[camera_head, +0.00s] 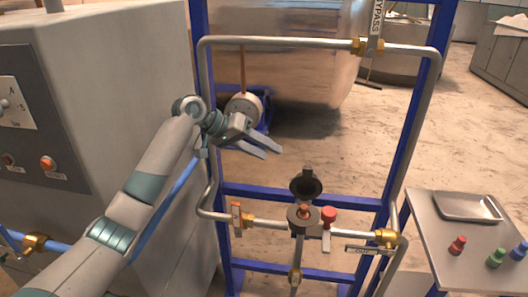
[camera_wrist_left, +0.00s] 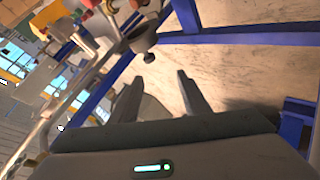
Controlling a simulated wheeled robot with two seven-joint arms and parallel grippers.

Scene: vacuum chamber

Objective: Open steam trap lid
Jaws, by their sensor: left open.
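The steam trap (camera_head: 303,218) sits on the lower pipe of the blue frame, a dark round body with an orange-red piece at its middle. Its dark round lid (camera_head: 306,186) stands up above the body, tilted back and looking open. In the left wrist view a dark rounded part, probably the trap or its lid (camera_wrist_left: 143,40), shows beyond the fingers. My left gripper (camera_head: 272,151) is open and empty, above and to the left of the lid, apart from it. It also shows in the left wrist view (camera_wrist_left: 157,84). My right gripper is not in view.
Grey pipes and blue posts (camera_head: 402,150) frame the trap. A red-knobbed valve (camera_head: 328,218) stands close right of it, an orange-handled valve (camera_head: 237,215) to its left. A grey cabinet (camera_head: 110,80) is at left. A side table at right holds a metal tray (camera_head: 468,207) and coloured pieces.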

